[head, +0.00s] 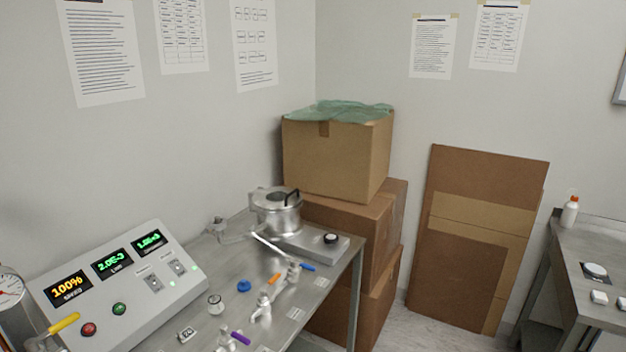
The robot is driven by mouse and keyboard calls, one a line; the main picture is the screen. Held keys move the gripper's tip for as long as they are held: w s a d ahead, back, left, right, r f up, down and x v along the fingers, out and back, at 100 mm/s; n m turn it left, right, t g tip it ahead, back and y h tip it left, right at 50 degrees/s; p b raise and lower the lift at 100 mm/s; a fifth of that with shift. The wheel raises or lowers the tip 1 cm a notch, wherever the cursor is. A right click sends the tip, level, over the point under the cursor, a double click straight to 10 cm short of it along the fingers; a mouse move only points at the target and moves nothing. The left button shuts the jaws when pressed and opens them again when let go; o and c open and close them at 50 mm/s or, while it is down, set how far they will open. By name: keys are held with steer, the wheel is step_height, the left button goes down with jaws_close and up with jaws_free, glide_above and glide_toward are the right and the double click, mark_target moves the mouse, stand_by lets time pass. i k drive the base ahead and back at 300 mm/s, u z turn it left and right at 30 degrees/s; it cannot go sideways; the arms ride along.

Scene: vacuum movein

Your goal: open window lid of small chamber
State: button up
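The small chamber (276,215) is a shiny metal cylinder at the far end of the steel table, beside the corner boxes. Its round lid (273,196) lies flat on top and looks closed. A dark round patch, perhaps the window, and a black handle (291,197) show on the lid. My gripper is not in this view, so its position and state are not shown.
A control panel (120,285) with lit displays stands on the steel table (347,262) at left. Valves with orange, blue and purple handles sit before the chamber. Stacked cardboard boxes (335,158) stand behind it. A second table (600,250) is at right.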

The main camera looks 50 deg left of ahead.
mark_target(293, 198)
steer(key=u, duration=0.3)
steer(key=i, duration=1.55)
steer(key=u, duration=1.05)
steer(key=i, duration=0.95)
steer(key=u, duration=1.65)
steer(key=i, duration=0.6)
steer(key=u, duration=0.55)
